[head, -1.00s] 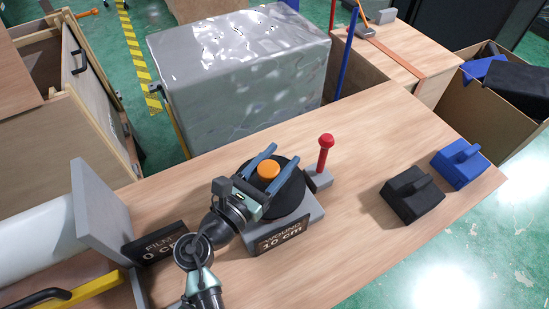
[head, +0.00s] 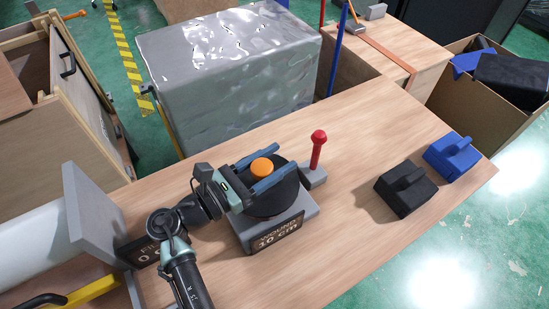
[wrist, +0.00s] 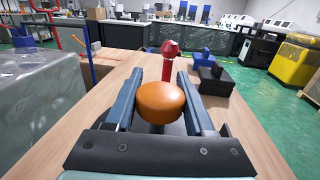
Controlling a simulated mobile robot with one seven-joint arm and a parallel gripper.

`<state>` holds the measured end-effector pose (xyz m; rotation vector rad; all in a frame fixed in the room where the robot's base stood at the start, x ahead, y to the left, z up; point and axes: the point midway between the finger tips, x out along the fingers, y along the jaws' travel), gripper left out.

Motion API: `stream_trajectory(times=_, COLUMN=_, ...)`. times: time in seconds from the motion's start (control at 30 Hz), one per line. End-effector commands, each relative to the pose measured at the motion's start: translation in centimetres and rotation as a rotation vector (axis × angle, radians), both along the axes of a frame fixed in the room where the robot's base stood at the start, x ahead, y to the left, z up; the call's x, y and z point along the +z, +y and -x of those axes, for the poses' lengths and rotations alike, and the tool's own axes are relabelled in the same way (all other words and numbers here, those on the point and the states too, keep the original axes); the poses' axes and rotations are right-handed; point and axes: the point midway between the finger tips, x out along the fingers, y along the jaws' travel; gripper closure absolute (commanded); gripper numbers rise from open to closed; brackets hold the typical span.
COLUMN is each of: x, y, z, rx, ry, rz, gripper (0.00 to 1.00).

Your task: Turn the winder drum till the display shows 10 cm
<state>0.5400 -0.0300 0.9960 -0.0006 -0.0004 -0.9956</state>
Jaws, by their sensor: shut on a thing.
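The knob also shows in the wrist view (wrist: 161,101). My gripper (head: 285,160) has its two blue fingers either side of the knob and is shut on it; in the wrist view its fingertips (wrist: 155,78) reach past the knob. The dark display (head: 278,233) on the front of the base reads "WOUND 10 cm". The drum is partly hidden by my fingers.
A red-topped lever (head: 317,150) stands close behind the drum at right. A black block (head: 405,193) and a blue block (head: 455,157) lie farther right. A film display (head: 143,252), partly hidden by my arm, and a grey plate (head: 92,215) are at left. The bench's front right is clear.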

Motion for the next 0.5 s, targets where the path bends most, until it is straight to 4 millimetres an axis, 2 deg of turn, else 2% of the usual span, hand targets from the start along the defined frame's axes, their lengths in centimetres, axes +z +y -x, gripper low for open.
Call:
stream_trajectory(times=0.1, x=-0.06, y=-0.04, z=0.00, rx=0.000, ry=0.002, rz=-0.001, gripper=1.00)
stream_trajectory(times=0.13, x=-0.07, y=-0.05, z=0.00, rx=0.000, ry=0.002, rz=-0.001, gripper=0.41)
stream_trajectory(times=0.2, x=-0.06, y=-0.05, z=0.00, rx=0.000, ry=0.002, rz=-0.001, gripper=0.28)
stream_trajectory(times=0.27, x=-0.06, y=-0.05, z=0.00, rx=0.000, ry=0.001, rz=0.000, gripper=0.17)
stream_trajectory(times=0.5, x=-0.04, y=-0.04, z=0.00, rx=0.001, ry=0.001, rz=-0.001, gripper=0.17)
